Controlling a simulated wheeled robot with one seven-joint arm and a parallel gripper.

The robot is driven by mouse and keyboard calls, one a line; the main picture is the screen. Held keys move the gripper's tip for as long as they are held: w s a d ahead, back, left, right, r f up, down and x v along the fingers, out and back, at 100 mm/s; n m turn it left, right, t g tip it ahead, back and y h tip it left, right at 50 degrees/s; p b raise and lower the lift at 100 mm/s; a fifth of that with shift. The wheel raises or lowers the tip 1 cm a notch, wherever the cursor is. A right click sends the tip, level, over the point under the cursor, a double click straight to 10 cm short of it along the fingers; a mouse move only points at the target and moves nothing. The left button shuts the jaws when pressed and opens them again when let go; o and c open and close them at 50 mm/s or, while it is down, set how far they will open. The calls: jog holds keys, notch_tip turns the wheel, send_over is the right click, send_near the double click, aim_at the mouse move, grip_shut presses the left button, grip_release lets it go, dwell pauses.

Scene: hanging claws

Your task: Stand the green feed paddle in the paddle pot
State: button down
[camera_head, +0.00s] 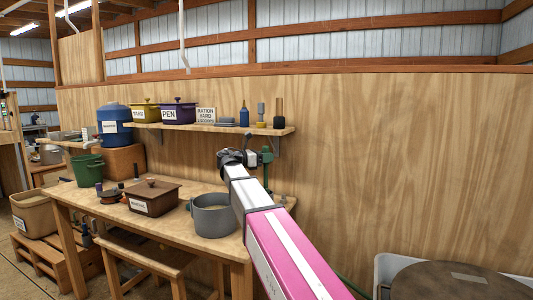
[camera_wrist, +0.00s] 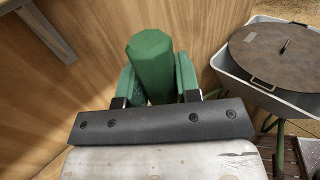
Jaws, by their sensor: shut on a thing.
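My gripper (camera_wrist: 150,90) is shut on a green, faceted piece (camera_wrist: 150,62), seen in the wrist view between its two green fingers. I take this piece to be part of the green feed paddle; its far end is hidden. In the head view my gripper (camera_head: 265,160) is in front of the plywood wall, below the right part of the shelf, with green parts showing at its end. A round grey pot (camera_head: 213,222) stands open on the workbench, left of my arm. No label shows on it, so I cannot tell whether it is the paddle pot.
The workbench (camera_head: 165,210) also holds a brown lidded box (camera_head: 152,198) and a green bucket (camera_head: 88,171). The shelf (camera_head: 215,128) above carries lidded pots and bottles. A wheelbarrow (camera_wrist: 225,70) with a round brown lid (camera_wrist: 275,60) stands at the right.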

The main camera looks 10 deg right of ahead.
jog(key=shift+f, duration=2.85)
jog(key=shift+c, duration=2.4)
grip_release()
jog(key=r+v, duration=0.2)
jog(key=v, duration=0.6)
